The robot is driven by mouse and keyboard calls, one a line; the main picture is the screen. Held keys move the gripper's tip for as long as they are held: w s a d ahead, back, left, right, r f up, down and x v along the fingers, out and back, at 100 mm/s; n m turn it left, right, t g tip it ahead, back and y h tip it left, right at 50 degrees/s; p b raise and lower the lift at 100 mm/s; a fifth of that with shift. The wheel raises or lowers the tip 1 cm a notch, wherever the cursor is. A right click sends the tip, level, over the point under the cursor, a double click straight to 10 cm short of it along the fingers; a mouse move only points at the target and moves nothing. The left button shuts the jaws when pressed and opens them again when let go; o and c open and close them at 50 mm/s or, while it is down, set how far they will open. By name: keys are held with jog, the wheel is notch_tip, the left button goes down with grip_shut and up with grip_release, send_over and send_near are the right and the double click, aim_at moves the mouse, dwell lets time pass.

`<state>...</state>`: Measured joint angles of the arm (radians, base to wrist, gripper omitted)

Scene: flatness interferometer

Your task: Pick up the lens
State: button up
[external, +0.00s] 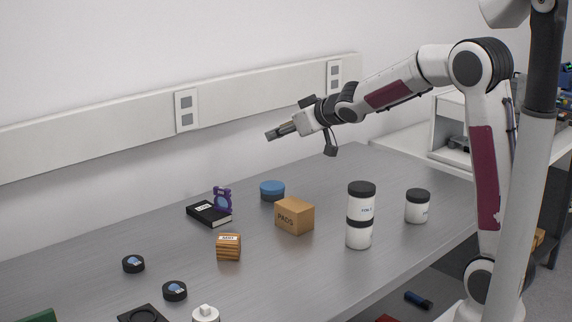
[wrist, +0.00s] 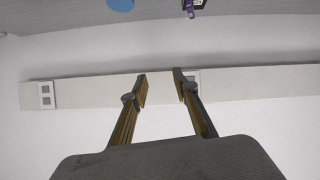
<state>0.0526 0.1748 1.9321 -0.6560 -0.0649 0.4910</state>
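A purple mount with a pale blue round lens (external: 223,199) stands upright at the black book, left of centre on the bench. Its purple part also shows at the top edge of the wrist view (wrist: 190,8). Two low black discs with blue tops, one at left (external: 133,264) and one nearer the front (external: 175,291), lie flat; I cannot tell whether they are lenses. My gripper (external: 274,133) is high above the bench, pointing left toward the wall, apart from everything. In the wrist view my gripper (wrist: 161,87) has its fingers spread with nothing between them.
A black book (external: 208,215), a blue round container (external: 272,190), a cardboard box marked PADS (external: 294,217), a small wooden block (external: 228,248), a stacked white jar (external: 360,215) and another white jar (external: 417,206) stand on the bench (external: 310,280). A wall rail (external: 255,97) runs behind.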

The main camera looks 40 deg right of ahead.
jog(key=w+a+f+n+y, duration=0.1)
jog(key=w+a+f, duration=0.1)
jog(key=w, duration=0.2)
jog(key=w+a+f+y, duration=0.1)
jog(key=w+a+f, duration=0.1)
jog(key=w+f, duration=0.15)
jog(key=n+y, duration=0.2)
jog(key=y, duration=0.1)
send_over(222, 188)
jog(key=s+d, duration=0.1)
jog(key=s, duration=0.2)
jog(key=shift+w+f, duration=0.15)
jog(key=shift+f, duration=1.1)
jog(key=shift+w+f, duration=0.1)
jog(key=shift+f, duration=1.15)
jog(key=shift+f, duration=1.75)
jog(key=shift+f, duration=0.1)
jog(key=shift+f, duration=1.55)
jog(key=shift+w+f, duration=0.2)
jog(key=shift+w+a+f+t, duration=0.15)
jog(key=shift+w+a+f, duration=0.1)
jog(key=shift+w, duration=0.3)
jog(key=shift+w+a+f+t, duration=0.15)
jog(key=shift+w+a, duration=0.1)
jog(key=shift+w, duration=0.3)
